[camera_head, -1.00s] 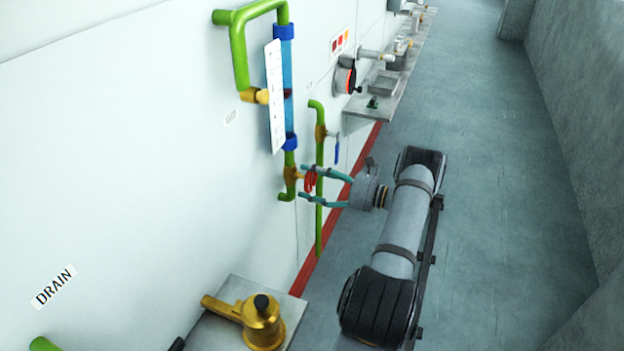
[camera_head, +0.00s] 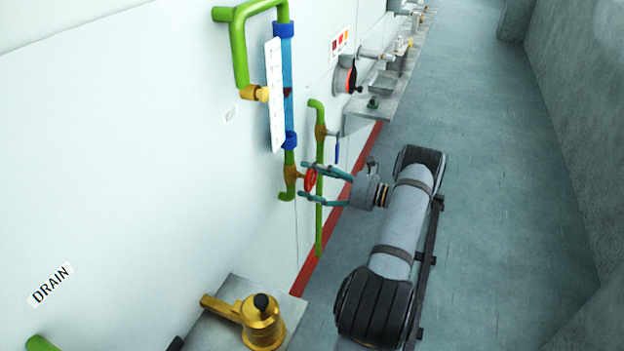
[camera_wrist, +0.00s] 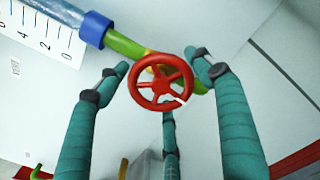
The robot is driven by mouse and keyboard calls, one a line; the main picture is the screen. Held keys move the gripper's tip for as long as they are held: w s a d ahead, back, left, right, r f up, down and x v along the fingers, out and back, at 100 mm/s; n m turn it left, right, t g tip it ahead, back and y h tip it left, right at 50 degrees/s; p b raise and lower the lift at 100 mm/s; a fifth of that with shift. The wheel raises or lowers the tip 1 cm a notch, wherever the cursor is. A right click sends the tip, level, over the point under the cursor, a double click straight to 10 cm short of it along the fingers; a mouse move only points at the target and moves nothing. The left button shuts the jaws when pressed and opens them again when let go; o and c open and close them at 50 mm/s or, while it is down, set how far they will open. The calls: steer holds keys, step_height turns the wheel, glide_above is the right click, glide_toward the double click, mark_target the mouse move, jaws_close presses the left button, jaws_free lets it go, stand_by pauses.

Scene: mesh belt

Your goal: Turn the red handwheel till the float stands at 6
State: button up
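The red handwheel (camera_head: 310,180) sits on a brass valve at the foot of the blue sight tube (camera_head: 287,80). In the wrist view the handwheel (camera_wrist: 161,79) faces me, with a white mark at its lower right rim. My gripper (camera_head: 302,180) has its teal fingers spread around the handwheel; in the wrist view the fingers (camera_wrist: 160,85) stand apart from the rim. The wrist view shows 0, 2 and 4 on the scale (camera_wrist: 45,35).
A green pipe with a blue-lever valve (camera_head: 337,147) stands just right of the handwheel. A brass fitting (camera_head: 262,320) sits on a grey ledge at the lower front. A shelf with several devices (camera_head: 385,85) runs along the wall behind. The floor to the right is clear.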

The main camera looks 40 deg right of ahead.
mark_target(313, 179)
steer(key=o, duration=0.3)
steer(key=shift+o, duration=0.2)
steer(key=shift+s, duration=0.1)
steer(key=v, duration=1.2)
steer(key=shift+f, duration=0.1)
steer(key=x, duration=1.2)
steer(key=shift+w+a, duration=0.15)
steer(key=shift+w, duration=0.05)
steer(key=shift+v, duration=1.7)
steer(key=shift+s, duration=0.1)
